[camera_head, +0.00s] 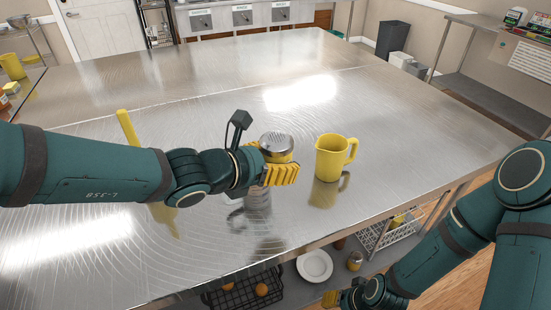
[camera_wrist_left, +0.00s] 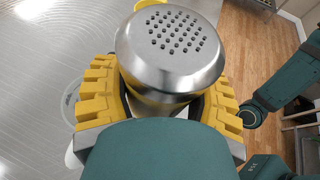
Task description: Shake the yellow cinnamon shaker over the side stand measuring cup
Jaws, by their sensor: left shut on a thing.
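The cinnamon shaker (camera_head: 276,146), yellow with a silver perforated lid, is upright in my left gripper (camera_head: 280,174). The gripper's yellow fingers are shut around its body, above the metal table. In the left wrist view the shaker's lid (camera_wrist_left: 170,45) faces the camera, between the fingers. A yellow measuring cup (camera_head: 331,158) stands on the table just right of the shaker, apart from it. Another yellow cup-like vessel (camera_head: 12,67) stands on the side stand at far left. My right gripper (camera_head: 338,298) is low at the bottom edge, mostly cut off; its opening is unclear.
The metal table (camera_head: 225,110) is wide and mostly clear. A yellow upright object (camera_head: 128,128) is partly hidden behind my left arm. Below the table's front edge are a white plate (camera_head: 314,265), a black basket (camera_head: 245,291) and a wire rack (camera_head: 390,234).

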